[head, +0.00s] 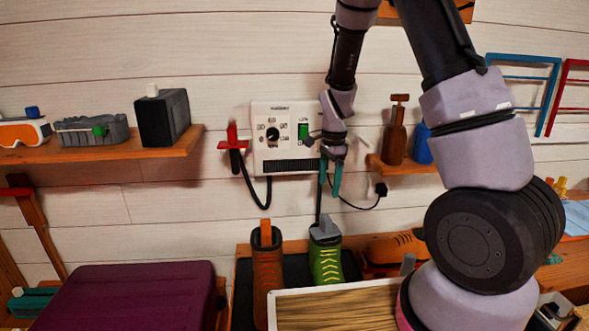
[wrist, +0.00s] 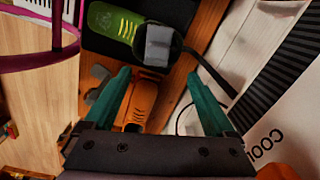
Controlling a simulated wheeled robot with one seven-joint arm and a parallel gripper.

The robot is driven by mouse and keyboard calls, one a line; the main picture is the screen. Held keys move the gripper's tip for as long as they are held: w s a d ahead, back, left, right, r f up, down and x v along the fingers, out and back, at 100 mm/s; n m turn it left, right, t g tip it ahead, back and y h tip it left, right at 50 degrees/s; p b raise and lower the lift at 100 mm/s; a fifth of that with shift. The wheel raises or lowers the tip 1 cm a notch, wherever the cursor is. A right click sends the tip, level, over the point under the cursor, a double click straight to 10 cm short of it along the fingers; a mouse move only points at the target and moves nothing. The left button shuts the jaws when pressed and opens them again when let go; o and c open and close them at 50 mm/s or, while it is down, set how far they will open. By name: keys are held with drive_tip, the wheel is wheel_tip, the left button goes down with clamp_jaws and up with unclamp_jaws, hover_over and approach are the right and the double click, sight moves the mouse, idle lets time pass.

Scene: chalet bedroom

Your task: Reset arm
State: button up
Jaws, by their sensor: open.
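My gripper (head: 331,178) hangs pointing down in front of the white wall unit (head: 285,165) in the head view. Its two teal fingers are apart, with nothing between them. In the wrist view my gripper (wrist: 160,95) shows the same spread fingers. Beyond them lie an orange shoe (wrist: 140,104) and a green shoe (wrist: 115,22) with a grey tab. The wall unit has a dial, a green switch and a dark vent. My arm reaches up and over from the right side of the head view.
A left shelf (head: 120,152) holds goggles, a grey case and a black speaker. A small right shelf (head: 405,168) holds a brown bottle. Below stand a brown shoe (head: 267,275) and a green shoe (head: 326,262). A purple case (head: 130,297) fills the lower left. A cable (head: 350,205) hangs below the unit.

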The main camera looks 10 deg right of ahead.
drive_tip(key=s+d+r+n+t+y, duration=0.1)
drive_tip(key=s+d+r+n+t, duration=0.2)
drive_tip(key=r, duration=0.8)
drive_tip(key=s+r+n+y, duration=0.15)
drive_tip(key=s+r, duration=0.35)
drive_tip(key=r, duration=0.5)
drive_tip(key=s+d+r+n+t, duration=0.2)
drive_tip(key=s+r+n, duration=0.4)
drive_tip(key=s+r, duration=0.3)
drive_tip(key=s+t+h, duration=0.1)
drive_tip(key=s, duration=0.3)
drive_tip(key=shift+d+t, duration=0.35)
drive_tip(key=shift+t, duration=0.05)
